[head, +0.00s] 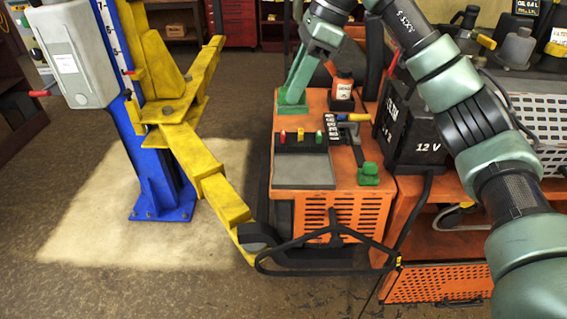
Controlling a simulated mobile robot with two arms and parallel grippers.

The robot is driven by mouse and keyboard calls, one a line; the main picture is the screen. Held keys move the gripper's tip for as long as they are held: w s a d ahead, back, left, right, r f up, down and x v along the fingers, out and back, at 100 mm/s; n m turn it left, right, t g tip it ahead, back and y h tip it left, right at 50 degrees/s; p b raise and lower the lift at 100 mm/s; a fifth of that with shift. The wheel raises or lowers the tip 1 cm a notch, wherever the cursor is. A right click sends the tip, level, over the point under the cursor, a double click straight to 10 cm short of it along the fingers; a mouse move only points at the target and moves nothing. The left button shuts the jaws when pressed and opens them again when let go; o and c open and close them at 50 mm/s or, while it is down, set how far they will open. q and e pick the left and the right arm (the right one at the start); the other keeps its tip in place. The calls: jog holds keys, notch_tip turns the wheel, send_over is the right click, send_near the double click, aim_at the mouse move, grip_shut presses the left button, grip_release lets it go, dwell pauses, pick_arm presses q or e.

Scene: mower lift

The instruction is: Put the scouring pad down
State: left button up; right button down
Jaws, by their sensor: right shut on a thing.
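My right arm comes in from the right, reaches up and over, and its gripper (293,93) points down at the far left corner of the orange cart (345,178). The gripper is shut on the scouring pad (284,107), a flat green piece at the cart's top. The pad is low over or on the top; I cannot tell whether it touches. The fingers hide part of the pad. My left gripper is not in view.
A yellow lift arm (205,168) on a blue post (160,183) stands left.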

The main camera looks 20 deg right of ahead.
aim_at(297, 109)
jog(key=shift+w+r+m, duration=0.4)
jog(key=shift+w+r, duration=0.05)
jog(key=shift+w, duration=0.05)
jog(key=shift+w+f, duration=0.1)
jog(key=shift+f, duration=0.2)
jog(key=f, duration=0.2)
jog(key=f+p, duration=0.1)
jog(key=f, duration=0.1)
jog(key=s+f, duration=0.1)
jog(key=shift+d+f+p, duration=0.25)
jog(key=shift+f+p, duration=0.1)
jog(key=shift+f, duration=0.05)
jog(key=f, duration=0.3)
jog(key=f+p, duration=0.1)
jog(key=f, duration=0.2)
jog(key=f+p, duration=0.1)
jog(key=f, duration=0.1)
jog(key=shift+w+f, duration=0.25)
jog(key=shift+f, duration=0.15)
notch_tip(297, 109, down, 4)
jog(key=shift+a+r+p, duration=0.1)
jog(key=shift+r+p, duration=0.05)
jog(key=shift+p, duration=0.6)
jog(key=shift+f, duration=0.25)
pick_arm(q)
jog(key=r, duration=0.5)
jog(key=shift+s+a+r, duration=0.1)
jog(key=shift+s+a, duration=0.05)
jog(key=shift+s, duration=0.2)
